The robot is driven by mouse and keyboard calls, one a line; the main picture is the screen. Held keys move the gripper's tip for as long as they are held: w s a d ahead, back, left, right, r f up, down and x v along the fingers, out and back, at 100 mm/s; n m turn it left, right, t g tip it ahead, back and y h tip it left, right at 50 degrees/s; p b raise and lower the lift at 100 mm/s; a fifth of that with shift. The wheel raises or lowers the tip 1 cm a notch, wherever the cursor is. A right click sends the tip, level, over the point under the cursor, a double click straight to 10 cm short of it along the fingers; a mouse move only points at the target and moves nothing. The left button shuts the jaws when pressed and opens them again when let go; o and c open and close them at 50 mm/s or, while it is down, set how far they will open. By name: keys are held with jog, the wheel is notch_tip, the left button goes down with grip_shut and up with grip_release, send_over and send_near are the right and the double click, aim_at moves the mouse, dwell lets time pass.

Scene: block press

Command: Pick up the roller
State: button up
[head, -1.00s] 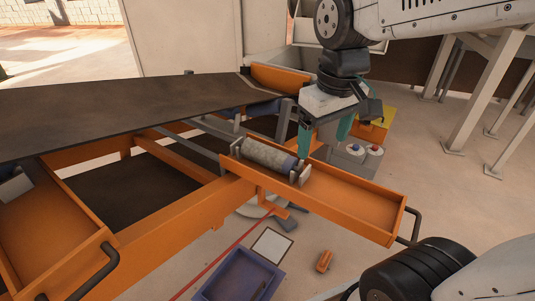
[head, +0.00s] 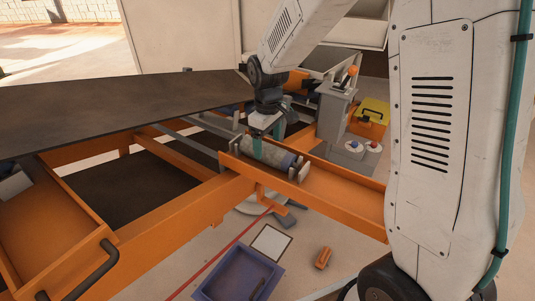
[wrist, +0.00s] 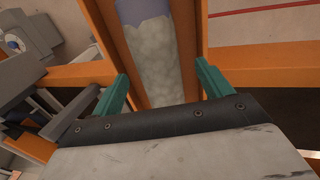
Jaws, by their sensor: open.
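The roller (head: 275,157) is a mottled grey cylinder with a blue-grey end. It lies along the orange tray (head: 340,182), between upright metal brackets. My gripper (head: 266,140) is open over the roller, with its teal fingers pointing down. In the wrist view the roller (wrist: 158,58) runs between the two open fingers of my gripper (wrist: 160,82), one on each side, with a gap showing. I cannot tell from the pictures exactly how far down the fingers reach. The gripper and fingers hide part of the roller in the head view.
A dark conveyor belt (head: 110,105) on an orange frame fills the left. A grey control post (head: 333,112) with an orange-topped lever stands behind the tray, near a yellow box (head: 371,112). A purple bin (head: 236,277) and an orange block (head: 323,257) are on the floor.

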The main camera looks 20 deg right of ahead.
aim_at(267, 146)
jog(key=f, duration=0.4)
jog(key=shift+w+f, duration=0.2)
jog(key=shift+f, duration=0.2)
jog(key=c, duration=1.5)
jog(key=shift+r, duration=0.15)
